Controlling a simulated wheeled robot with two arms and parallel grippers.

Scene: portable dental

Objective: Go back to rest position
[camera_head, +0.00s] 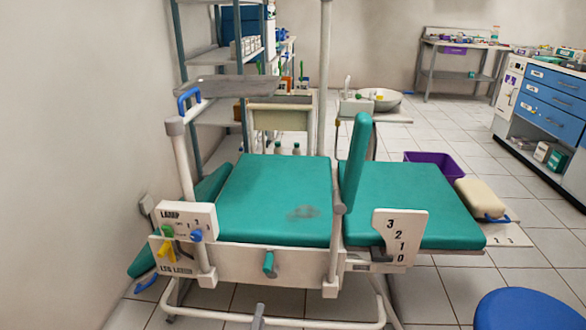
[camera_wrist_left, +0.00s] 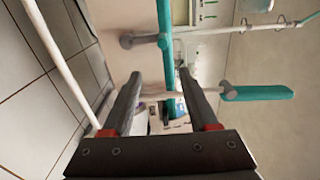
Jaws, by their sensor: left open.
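My left gripper (camera_wrist_left: 159,75) shows in the left wrist view, with its two dark fingers apart and nothing between them. Beyond the fingers, the wrist view shows teal and white parts of the dental equipment (camera_wrist_left: 255,93), turned on their side. In the head view, I cannot clearly make out either gripper. My right gripper is in neither view. The teal dental chair (camera_head: 275,190) stands in the middle of the head view, with a raised teal upright (camera_head: 356,160) between its two cushions.
A control box marked LAMP (camera_head: 186,220) is on the chair's left side. A number plate (camera_head: 400,235) is at its right. A blue stool (camera_head: 525,310) is at bottom right and a purple bin (camera_head: 436,165) behind the chair. Blue drawers (camera_head: 548,100) stand right. Tiled floor at right is partly clear.

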